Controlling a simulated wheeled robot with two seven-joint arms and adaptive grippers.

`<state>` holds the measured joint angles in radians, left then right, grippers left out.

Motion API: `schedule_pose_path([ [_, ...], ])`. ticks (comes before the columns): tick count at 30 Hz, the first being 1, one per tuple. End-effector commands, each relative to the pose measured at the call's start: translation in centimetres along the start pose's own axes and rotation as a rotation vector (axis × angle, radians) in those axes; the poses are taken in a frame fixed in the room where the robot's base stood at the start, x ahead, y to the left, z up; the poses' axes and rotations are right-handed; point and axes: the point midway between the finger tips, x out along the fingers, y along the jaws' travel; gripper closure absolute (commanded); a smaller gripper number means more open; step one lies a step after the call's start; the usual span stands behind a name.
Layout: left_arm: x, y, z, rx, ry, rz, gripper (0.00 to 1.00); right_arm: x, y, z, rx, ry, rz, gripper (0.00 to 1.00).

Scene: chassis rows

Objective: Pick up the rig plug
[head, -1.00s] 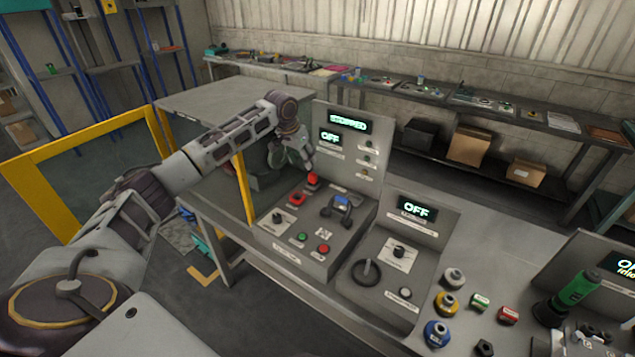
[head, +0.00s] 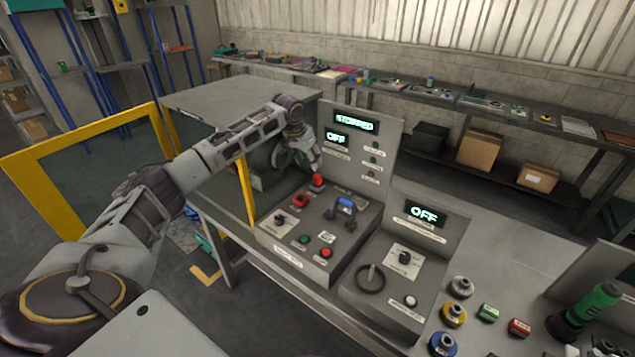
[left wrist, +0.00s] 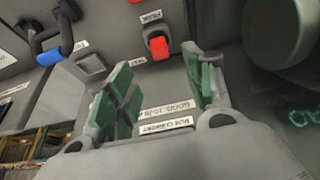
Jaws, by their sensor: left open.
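My left gripper (head: 312,163) hangs over the back of the grey control panel (head: 275,228), beside its upright display board. In the left wrist view its two green-padded fingers (left wrist: 163,95) stand apart with nothing between them. A red part in a black housing (left wrist: 160,48) lies just beyond the fingertips. A blue-and-black handle (head: 345,208) stands on the same panel, and shows at upper left in the wrist view (left wrist: 50,55). I cannot tell which part is the rig plug.
The display board (head: 352,155) reads STOPPED and OFF. A second panel with a black ring (head: 370,279) stands to the right, then several coloured fittings and a green cylinder (head: 592,305). A yellow-framed guard (head: 85,145) and a grey cabinet (head: 215,100) stand at left.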

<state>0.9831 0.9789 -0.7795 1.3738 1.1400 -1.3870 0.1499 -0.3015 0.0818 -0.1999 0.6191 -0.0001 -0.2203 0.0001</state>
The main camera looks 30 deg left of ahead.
Motion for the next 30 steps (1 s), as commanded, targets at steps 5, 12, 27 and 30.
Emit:
schedule_pose_path([
  [5,2.4,0.1,0.0,-0.001,-0.002,0.001,0.48,-0.2,0.1,-0.1,0.000,0.001,0.001,0.60],
  [12,5.3,0.1,-0.1,-0.001,-0.001,0.001,0.48,-0.3,0.1,-0.2,0.000,0.002,0.001,0.60],
  [27,6.4,0.0,-0.1,0.000,0.000,0.000,0.48,-0.4,-0.3,-0.4,0.002,0.004,-0.004,0.60],
  [30,6.5,0.1,-0.1,0.000,0.000,0.001,0.48,-0.4,-0.4,-0.4,0.002,0.004,-0.004,0.60],
])
